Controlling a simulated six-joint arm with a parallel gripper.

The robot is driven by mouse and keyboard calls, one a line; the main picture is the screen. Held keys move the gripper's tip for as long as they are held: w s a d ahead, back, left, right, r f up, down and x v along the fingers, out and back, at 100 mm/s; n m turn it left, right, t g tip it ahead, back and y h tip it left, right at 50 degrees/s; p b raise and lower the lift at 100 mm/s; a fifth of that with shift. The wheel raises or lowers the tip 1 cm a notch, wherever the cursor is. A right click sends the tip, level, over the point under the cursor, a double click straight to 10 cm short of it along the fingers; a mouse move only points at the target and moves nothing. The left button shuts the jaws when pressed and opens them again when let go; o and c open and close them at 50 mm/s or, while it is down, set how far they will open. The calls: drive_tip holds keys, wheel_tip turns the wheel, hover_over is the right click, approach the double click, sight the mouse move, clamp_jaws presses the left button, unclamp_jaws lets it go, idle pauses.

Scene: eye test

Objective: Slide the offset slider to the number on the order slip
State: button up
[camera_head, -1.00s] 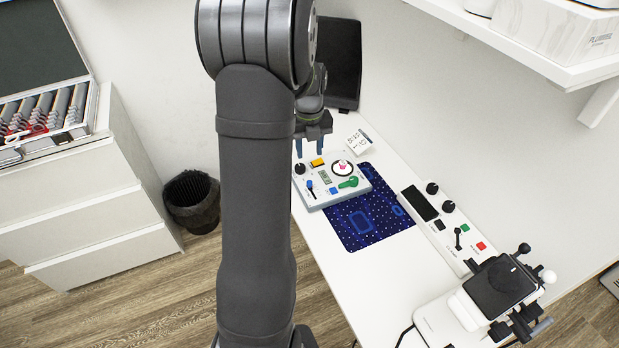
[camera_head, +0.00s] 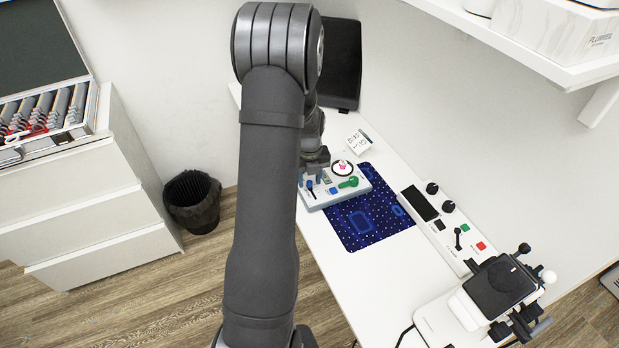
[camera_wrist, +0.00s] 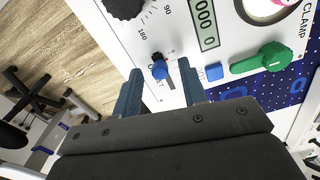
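The control box (camera_head: 325,199) sits on the blue patterned mat. In the wrist view its offset slider shows as a dark slot with a blue knob (camera_wrist: 160,69), beside a partly covered label. My gripper (camera_wrist: 160,72) is open, with one blue-grey finger on each side of the knob and gaps between. I cannot tell how far above the panel the fingertips are. In the head view my gripper (camera_head: 314,168) is over the box's left part and hides some of it. The order slip (camera_head: 358,142) is a white card behind the box; its writing is too small to read.
Near the slider are a black dial (camera_wrist: 124,7), a display (camera_wrist: 204,24) partly showing zeros, a blue button (camera_wrist: 214,72) and a green clamp handle (camera_wrist: 262,59). A white panel (camera_head: 440,228) with knobs stands right of the mat (camera_head: 378,228).

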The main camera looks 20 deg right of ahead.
sight(310, 183)
clamp_jaws()
drive_tip(key=shift+s, duration=0.3)
unclamp_jaws()
wheel_tip(310, 183, up, 18)
drive_tip(key=shift+f, duration=0.25)
idle(0.5)
wheel_tip(310, 183, down, 17)
drive_tip(key=shift+f, duration=0.3)
drive_tip(key=shift+w, duration=0.3)
